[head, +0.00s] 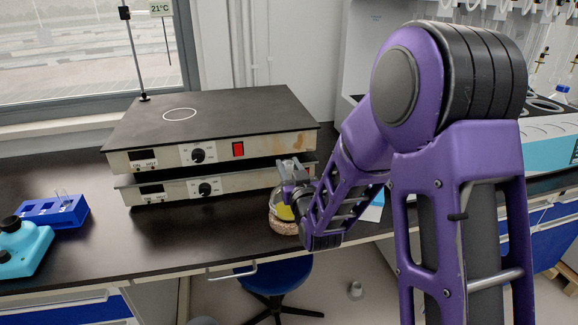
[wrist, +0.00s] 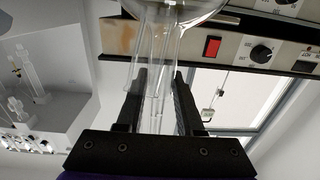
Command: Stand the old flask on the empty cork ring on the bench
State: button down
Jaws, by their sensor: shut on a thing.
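The glass flask (head: 285,212) with yellow liquid is at the bench's front, partly hidden behind my purple arm. My gripper (head: 291,172) is shut on its neck from above. In the wrist view the clear neck (wrist: 158,85) runs between my two dark fingers (wrist: 157,100), and the round body (wrist: 190,10) is cut off at the top edge. A brown cork ring (head: 284,226) lies directly below the flask on the dark bench. The flask looks upright and over the ring; whether it rests its weight there I cannot tell.
Two stacked hotplates (head: 240,135) stand just behind the flask. The bench (head: 150,235) is clear in between. A blue stool (head: 275,288) stands below the front edge.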

jog(key=shift+f, duration=0.25)
dwell(0.4)
jog(key=shift+c, duration=2.3)
grip_release()
jog(key=shift+f, duration=0.1)
